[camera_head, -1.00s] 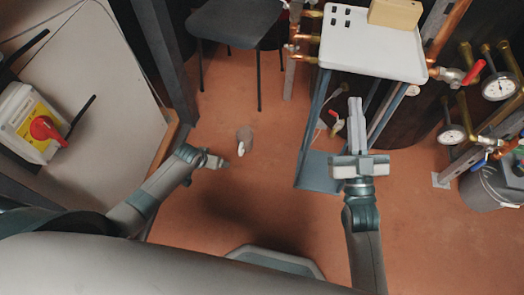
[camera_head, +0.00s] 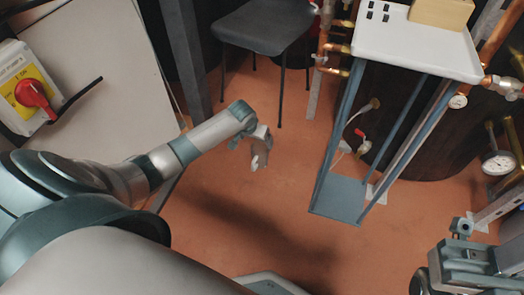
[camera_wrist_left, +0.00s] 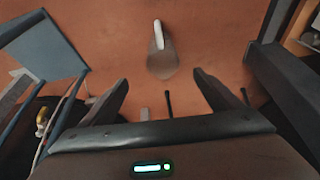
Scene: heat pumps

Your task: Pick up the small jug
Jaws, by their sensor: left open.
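The small jug (camera_head: 262,150) stands on the orange floor, a grey cup-like vessel with a pale handle; part of it is hidden by my left gripper in the head view. In the left wrist view the jug (camera_wrist_left: 162,66) lies ahead of the fingertips, roughly centred between them, with its white handle pointing up the picture. My left gripper (camera_wrist_left: 161,82) is open and empty, its two dark fingers spread apart. In the head view my left gripper (camera_head: 240,142) points down beside the jug. My right gripper (camera_head: 461,228) is at the lower right, far from the jug; its jaws are unclear.
A white-topped stand (camera_head: 415,45) with a blue lower shelf (camera_head: 340,197) is right of the jug. A grey post (camera_head: 186,60) and white panel (camera_head: 105,85) are at left.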

